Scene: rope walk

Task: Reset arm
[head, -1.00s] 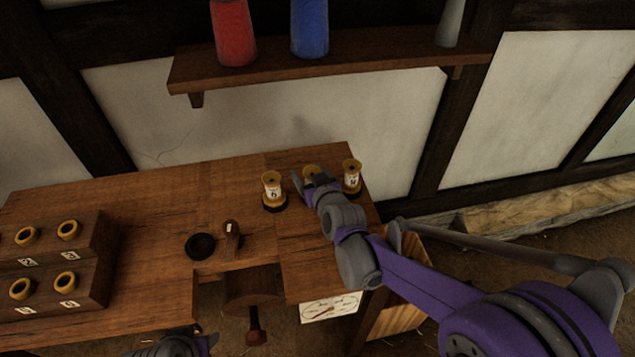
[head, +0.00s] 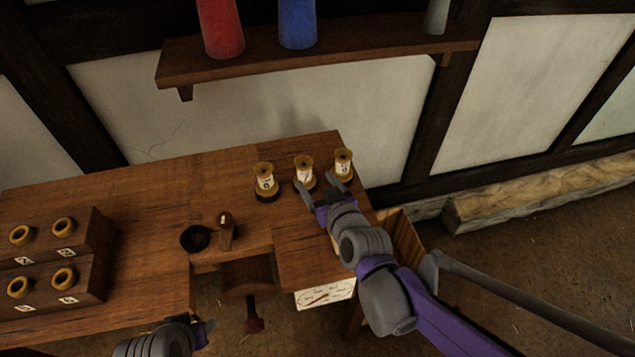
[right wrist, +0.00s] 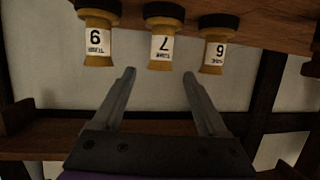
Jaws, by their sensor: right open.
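My right gripper (head: 316,184) is open and empty at the back right of the bench, in front of the middle spool (head: 304,170). The left spool (head: 265,180) and right spool (head: 343,162) stand on either side of it, each on a dark base. In the right wrist view the picture is upside down. There the open fingers (right wrist: 159,76) are apart from the middle spool (right wrist: 164,45), labelled 7, which lies ahead between them. My left gripper (head: 205,330) shows only partly at the bottom edge; its jaws are not clear.
The wooden bench (head: 150,185) has a stepped rack (head: 98,240) with yellow rings at left. A black ring (head: 195,238) and a wooden-handled tool (head: 226,230) lie mid-bench. Above, a shelf (head: 350,55) holds red, blue and grey cones. A dial card (head: 325,293) hangs at the front.

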